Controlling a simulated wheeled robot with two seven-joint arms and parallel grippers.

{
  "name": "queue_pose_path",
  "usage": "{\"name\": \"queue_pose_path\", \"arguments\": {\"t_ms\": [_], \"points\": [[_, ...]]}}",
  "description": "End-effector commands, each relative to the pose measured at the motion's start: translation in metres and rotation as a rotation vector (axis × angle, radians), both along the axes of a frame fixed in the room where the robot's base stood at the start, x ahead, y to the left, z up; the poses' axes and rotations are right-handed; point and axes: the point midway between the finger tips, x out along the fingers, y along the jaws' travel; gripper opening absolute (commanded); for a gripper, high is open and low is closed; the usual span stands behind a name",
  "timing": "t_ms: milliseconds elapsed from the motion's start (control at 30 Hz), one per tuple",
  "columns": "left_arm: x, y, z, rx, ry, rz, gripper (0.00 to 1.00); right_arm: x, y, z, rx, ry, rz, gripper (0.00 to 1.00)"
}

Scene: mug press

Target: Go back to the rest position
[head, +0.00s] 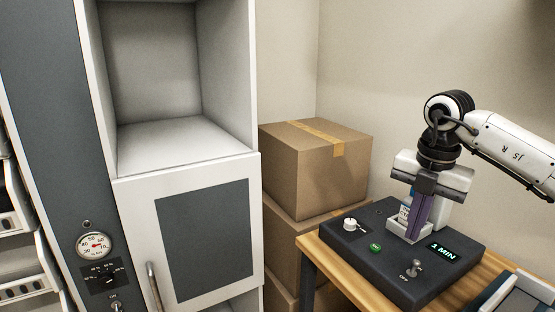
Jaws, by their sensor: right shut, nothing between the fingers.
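My right gripper (413,226) points down over a dark control box (389,265) on the wooden table. Its fingers are shut with nothing held. The fingertips are low, close to the top of the box, between the green button and the display; I cannot tell whether they touch it. My right arm comes in from the right edge. My left gripper is not in view.
Cardboard boxes (318,168) stand behind the table. A white cabinet (137,198) with an open upper compartment stands left.

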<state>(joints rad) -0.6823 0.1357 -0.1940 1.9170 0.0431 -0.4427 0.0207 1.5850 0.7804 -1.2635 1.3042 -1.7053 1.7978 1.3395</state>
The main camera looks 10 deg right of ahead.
Motion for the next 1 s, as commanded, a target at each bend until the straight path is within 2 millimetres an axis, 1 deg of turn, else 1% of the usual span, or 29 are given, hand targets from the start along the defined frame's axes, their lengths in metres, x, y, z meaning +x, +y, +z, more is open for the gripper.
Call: {"name": "queue_pose_path", "arguments": {"t_ms": [33,67,100,167,200,267,300,367,400,500,600,667,700,767,833,867,933,967,1000], "points": [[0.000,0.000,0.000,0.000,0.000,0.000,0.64,-0.001,0.021,-0.017,0.047,0.013,0.053,0.00],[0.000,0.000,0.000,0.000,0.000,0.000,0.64,-0.001,0.036,-0.027,0.085,0.017,0.090,0.00],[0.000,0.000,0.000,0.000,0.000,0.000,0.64,-0.003,0.058,-0.041,0.145,0.022,0.141,0.00],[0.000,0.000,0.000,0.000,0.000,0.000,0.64,-0.009,0.098,-0.062,0.256,0.030,0.225,0.00],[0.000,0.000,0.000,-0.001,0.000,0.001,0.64,-0.015,0.126,-0.075,0.341,0.031,0.277,0.00],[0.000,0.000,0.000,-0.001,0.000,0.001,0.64,-0.026,0.168,-0.090,0.477,0.031,0.346,0.00],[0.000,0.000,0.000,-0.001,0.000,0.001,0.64,-0.036,0.197,-0.098,0.577,0.028,0.385,0.00],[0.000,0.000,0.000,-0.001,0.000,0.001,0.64,-0.052,0.240,-0.105,0.742,0.019,0.427,0.00],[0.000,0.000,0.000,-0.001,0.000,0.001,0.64,-0.063,0.268,-0.106,0.860,0.007,0.441,0.00],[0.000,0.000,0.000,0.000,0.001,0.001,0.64,-0.085,0.323,-0.098,1.152,-0.040,0.416,0.00],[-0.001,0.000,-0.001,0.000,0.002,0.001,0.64,-0.095,0.356,-0.083,1.415,-0.106,0.306,0.00],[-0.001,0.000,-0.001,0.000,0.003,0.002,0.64,-0.095,0.365,-0.076,1.550,-0.151,0.199,0.00],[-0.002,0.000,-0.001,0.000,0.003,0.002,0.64,-0.092,0.366,-0.073,1.630,-0.185,0.112,0.00],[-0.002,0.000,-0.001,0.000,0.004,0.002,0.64,-0.085,0.362,-0.072,1.727,-0.234,-0.040,0.00],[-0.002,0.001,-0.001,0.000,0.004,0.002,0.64,-0.076,0.349,-0.081,1.805,-0.288,-0.244,0.00],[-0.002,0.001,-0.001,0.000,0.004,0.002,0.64,-0.072,0.342,-0.088,1.825,-0.310,-0.336,0.00],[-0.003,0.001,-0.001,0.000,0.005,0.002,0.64,-0.065,0.320,-0.111,1.841,-0.353,-0.568,0.00],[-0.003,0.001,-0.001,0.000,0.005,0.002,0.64,-0.064,0.309,-0.125,1.834,-0.369,-0.671,0.00],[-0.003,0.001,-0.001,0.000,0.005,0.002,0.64,-0.064,0.293,-0.146,1.812,-0.383,-0.809,0.00]]}}
